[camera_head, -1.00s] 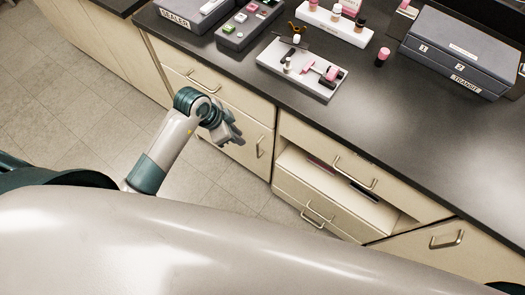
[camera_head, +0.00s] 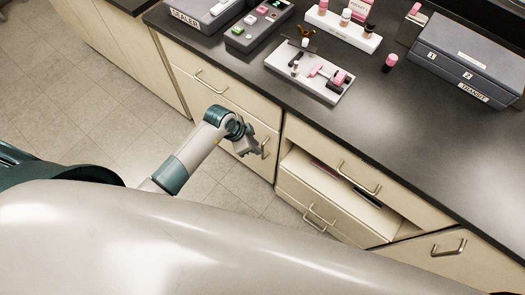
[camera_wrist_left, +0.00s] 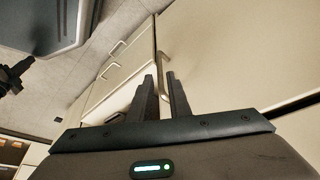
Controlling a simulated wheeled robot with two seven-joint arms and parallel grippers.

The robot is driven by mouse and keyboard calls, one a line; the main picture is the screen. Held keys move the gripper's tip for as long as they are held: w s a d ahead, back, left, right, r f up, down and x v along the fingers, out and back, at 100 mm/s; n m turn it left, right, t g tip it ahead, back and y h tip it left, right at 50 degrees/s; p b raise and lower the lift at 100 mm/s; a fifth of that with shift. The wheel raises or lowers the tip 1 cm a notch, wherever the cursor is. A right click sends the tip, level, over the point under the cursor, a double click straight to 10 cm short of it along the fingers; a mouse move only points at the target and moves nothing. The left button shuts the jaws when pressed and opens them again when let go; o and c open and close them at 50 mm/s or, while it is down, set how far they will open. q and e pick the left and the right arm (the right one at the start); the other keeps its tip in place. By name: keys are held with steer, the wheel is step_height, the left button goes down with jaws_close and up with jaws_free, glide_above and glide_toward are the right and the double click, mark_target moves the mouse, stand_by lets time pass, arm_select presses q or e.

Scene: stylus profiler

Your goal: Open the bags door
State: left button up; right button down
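A cream cabinet door (camera_head: 225,125) with a vertical metal handle (camera_head: 266,147) is below the counter, left of the open shelf; it looks shut. No bags label is readable on it. My left gripper (camera_head: 254,147) is at this handle. In the left wrist view, the two dark fingers (camera_wrist_left: 161,76) are apart, pointing at the door (camera_wrist_left: 210,50). The handle (camera_wrist_left: 161,62) shows between the fingertips; I cannot tell whether the fingers reach around it or touch it.
A drawer (camera_head: 205,85) is above the door. The black counter (camera_head: 415,130) carries a white tray (camera_head: 335,95) and a grey case (camera_head: 465,60). The floor (camera_head: 100,110) at left is clear.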

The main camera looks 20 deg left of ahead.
arm_select(q)
steer(key=x, duration=0.7)
steer(key=shift+w+f, duration=0.1)
steer(key=shift+f, duration=0.2)
jaws_close()
